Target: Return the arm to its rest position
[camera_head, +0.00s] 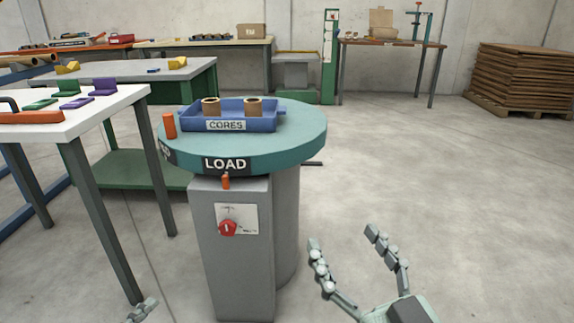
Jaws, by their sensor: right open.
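My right gripper (345,247) shows at the lower right, pointing up into the view. Its two fingers are spread apart with nothing between them, and bare floor shows behind it. A small part of my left gripper (143,310) shows at the bottom edge, left of the pedestal. Too little of it is in view to tell whether it is open or shut.
A round green turntable (305,125) marked LOAD stands on a grey pedestal (235,270). It carries a blue CORES tray (272,122) with two brown cores and an orange peg (170,125). A white table (110,112) is at left.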

